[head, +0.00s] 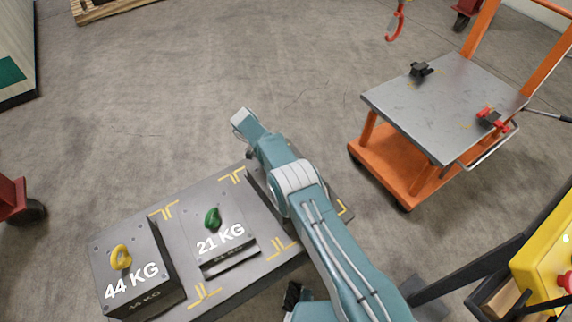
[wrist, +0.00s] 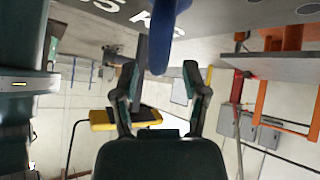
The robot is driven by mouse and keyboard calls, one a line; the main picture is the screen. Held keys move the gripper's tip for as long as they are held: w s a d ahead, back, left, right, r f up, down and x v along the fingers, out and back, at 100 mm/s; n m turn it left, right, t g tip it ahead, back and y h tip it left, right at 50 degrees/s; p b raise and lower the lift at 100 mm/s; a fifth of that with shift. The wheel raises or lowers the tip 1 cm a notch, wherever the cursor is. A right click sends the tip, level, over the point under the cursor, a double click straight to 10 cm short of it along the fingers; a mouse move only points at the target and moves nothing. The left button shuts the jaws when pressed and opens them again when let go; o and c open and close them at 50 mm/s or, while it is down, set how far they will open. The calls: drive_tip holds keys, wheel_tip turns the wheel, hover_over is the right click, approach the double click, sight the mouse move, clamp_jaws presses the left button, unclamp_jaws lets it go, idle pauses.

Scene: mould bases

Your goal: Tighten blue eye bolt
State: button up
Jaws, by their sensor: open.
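The blue eye bolt (wrist: 161,40) shows in the wrist view at the top middle, seen nearly edge-on beside white lettering on a dark block (wrist: 88,5). My gripper (wrist: 161,75) is open, with one finger on each side. The bolt's near end lies between the fingertips in the picture, with a gap visible on both sides; I see no contact. How far the bolt goes in between the fingers is hard to tell. In the head view my arm hides the blue bolt, and I cannot make out the fingers there.
A grey base plate (head: 183,228) carries a 44 KG block (head: 153,286) with a yellow eye bolt (head: 120,256) and a 21 KG block (head: 240,243) with a green one (head: 212,219). An orange cart (head: 398,165) stands right. Floor beyond the plate is clear.

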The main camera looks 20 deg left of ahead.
wheel_tip(320, 180, up, 9)
drive_tip(key=shift+w+f, duration=0.1)
drive_tip(key=shift+f, duration=0.05)
drive_tip(key=shift+w, duration=0.15)
